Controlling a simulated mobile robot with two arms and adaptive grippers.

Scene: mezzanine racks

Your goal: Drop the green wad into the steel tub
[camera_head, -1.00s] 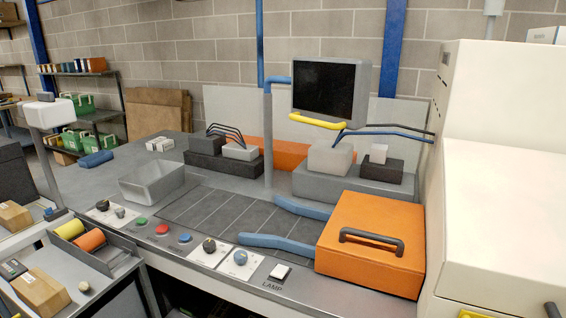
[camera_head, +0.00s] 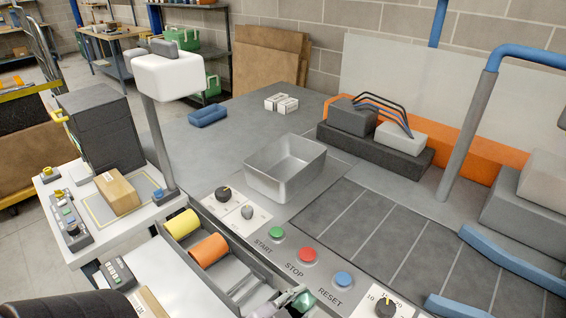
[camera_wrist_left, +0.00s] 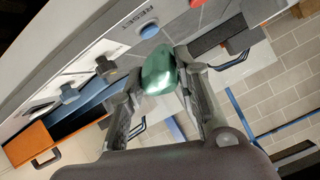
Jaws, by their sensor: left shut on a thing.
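The steel tub (camera_head: 262,184) is an empty, open grey metal bin on the bench top in the head view, behind the green START button. My left gripper (camera_head: 290,299) is at the bottom edge of the head view, in front of the button panel and nearer to me than the tub. It is shut on the green wad (camera_head: 303,301), a small shiny green lump. In the left wrist view the wad (camera_wrist_left: 158,70) sits between the two fingertips (camera_wrist_left: 160,80). My right gripper is not in view.
A tray with a yellow roll (camera_head: 181,224) and an orange roll (camera_head: 208,249) is left of the gripper. A white lamp-like head on a post (camera_head: 168,75) stands left of the tub. A blue rolled item (camera_head: 208,115) and white boxes (camera_head: 281,102) lie behind the tub.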

